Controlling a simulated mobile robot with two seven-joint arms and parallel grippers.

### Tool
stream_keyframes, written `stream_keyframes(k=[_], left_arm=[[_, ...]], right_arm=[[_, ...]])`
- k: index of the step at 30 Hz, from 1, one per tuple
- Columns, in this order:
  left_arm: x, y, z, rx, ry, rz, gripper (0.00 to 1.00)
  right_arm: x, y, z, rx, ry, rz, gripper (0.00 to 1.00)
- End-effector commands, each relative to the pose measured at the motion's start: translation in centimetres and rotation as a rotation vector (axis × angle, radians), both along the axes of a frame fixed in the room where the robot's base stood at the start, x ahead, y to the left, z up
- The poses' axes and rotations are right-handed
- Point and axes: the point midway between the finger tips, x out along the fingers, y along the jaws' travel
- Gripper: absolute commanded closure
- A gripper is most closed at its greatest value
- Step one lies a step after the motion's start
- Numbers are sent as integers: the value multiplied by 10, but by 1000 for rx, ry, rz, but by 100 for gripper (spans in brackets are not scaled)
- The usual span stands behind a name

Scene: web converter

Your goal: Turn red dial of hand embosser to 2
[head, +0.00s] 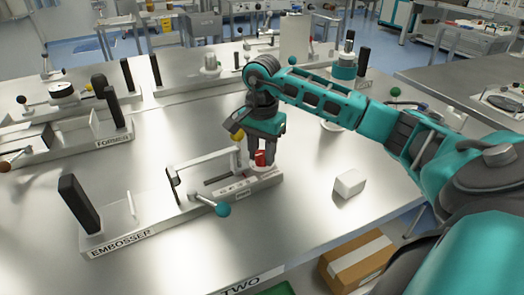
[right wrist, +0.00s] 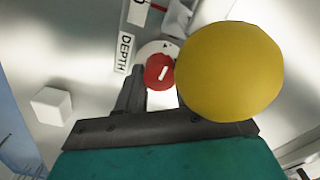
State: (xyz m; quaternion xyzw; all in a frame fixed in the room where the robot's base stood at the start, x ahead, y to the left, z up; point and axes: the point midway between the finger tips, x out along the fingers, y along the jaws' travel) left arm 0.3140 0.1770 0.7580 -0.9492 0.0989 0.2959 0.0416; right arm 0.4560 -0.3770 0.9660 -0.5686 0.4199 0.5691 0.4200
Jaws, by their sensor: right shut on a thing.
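The hand embosser (head: 120,236) is a long grey station labelled EMBOSSER, with a black upright handle and a teal-knobbed lever (head: 222,208). Its red dial (head: 262,158) is at its right end. My right gripper (head: 256,157) points down there and is shut on the dial. In the right wrist view the red dial (right wrist: 158,72) shows a short white mark, tilted slightly right of the picture's vertical, beside a DEPTH label (right wrist: 124,53). A large yellow ball (right wrist: 230,72) hides one finger. The number at the mark cannot be read. My left gripper is not visible.
A white block (head: 349,183) lies on the metal table right of the embosser. A station labelled FORMER (head: 113,140) stands behind at the left. A cardboard box (head: 356,262) is below the front edge. The table between the embosser and the block is clear.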

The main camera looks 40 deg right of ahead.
Motion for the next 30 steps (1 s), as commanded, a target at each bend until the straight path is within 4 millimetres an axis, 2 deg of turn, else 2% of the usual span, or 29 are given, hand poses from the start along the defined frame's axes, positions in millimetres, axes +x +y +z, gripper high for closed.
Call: stream_keyframes(k=[30], left_arm=[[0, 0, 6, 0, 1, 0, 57]], right_arm=[[0, 0, 1, -1, -2, -835, 95]])
